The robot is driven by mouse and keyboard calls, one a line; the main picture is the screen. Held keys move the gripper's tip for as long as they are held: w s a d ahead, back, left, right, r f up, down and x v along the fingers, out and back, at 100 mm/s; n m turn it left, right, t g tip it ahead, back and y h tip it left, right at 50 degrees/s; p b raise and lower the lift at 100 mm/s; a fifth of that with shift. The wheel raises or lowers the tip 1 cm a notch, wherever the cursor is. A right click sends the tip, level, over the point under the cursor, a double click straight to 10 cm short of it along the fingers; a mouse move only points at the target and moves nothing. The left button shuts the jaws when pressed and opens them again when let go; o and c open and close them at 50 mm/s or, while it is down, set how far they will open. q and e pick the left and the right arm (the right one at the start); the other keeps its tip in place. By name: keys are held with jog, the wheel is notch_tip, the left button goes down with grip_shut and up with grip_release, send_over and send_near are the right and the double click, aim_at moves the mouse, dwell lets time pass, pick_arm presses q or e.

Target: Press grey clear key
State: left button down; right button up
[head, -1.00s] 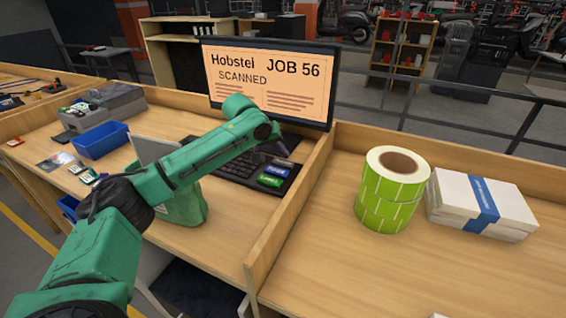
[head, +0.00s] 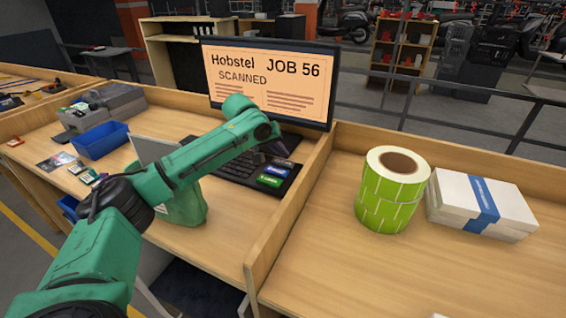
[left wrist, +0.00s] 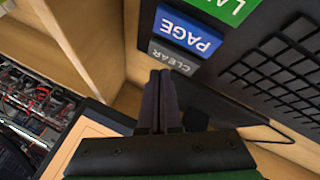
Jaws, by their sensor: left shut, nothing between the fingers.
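The grey clear key (left wrist: 173,57) is at the end of a row in the left wrist view, beside the blue PAGE key (left wrist: 186,30) and a green key (left wrist: 226,8). In the head view, the blue key (head: 276,170) and green key (head: 269,181) show on the black keyboard; the grey key is hard to make out beside my gripper. My left gripper (left wrist: 161,73) is shut and empty. Its fingertips appear right beside the grey key's lettered face; I cannot tell whether they touch it. My right gripper is not in view.
A monitor (head: 268,78) reading "SCANNED" stands behind the keyboard (head: 238,170). A wooden divider (head: 292,215) rises to the right of it. Beyond stand a green label roll (head: 388,200) and a banded white stack (head: 480,205). A blue bin (head: 100,140) is at the left.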

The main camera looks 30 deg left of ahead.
aim_at(282, 164)
pick_arm(q)
jog(key=shift+f+p, duration=0.3)
jog(key=shift+f, duration=0.1)
jog(key=shift+f, duration=0.45)
dwell(0.6)
jog(key=shift+r+p, duration=0.9)
jog(key=shift+p, duration=0.3)
notch_tip(282, 164, up, 5)
jog(key=p, duration=0.6)
jog(key=shift+r, duration=0.1)
